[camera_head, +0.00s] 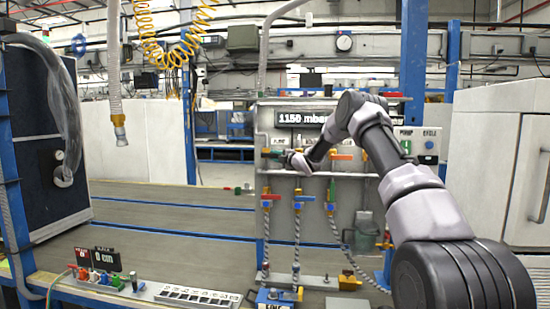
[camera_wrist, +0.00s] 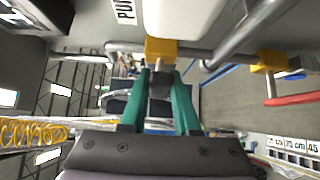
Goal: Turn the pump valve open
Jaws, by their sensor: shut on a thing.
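The pump valve shows in the wrist view as a yellow valve body (camera_wrist: 161,48) on a grey pipe, beside a white label reading "PU". My gripper (camera_wrist: 161,76) has its two teal fingers shut around a dark grey part just below that body, apparently the valve's handle. In the head view my gripper (camera_head: 281,156) is at the upper left valve on the grey panel (camera_head: 345,205), under the pressure display (camera_head: 304,118) reading "1150 mbar". My wrist and the fingers hide much of the valve there, so its handle angle is hard to tell.
To the right, an orange-handled valve (camera_head: 342,157) sits on the same panel. A button box (camera_head: 420,146) is at right. The bench's left side is mostly clear.

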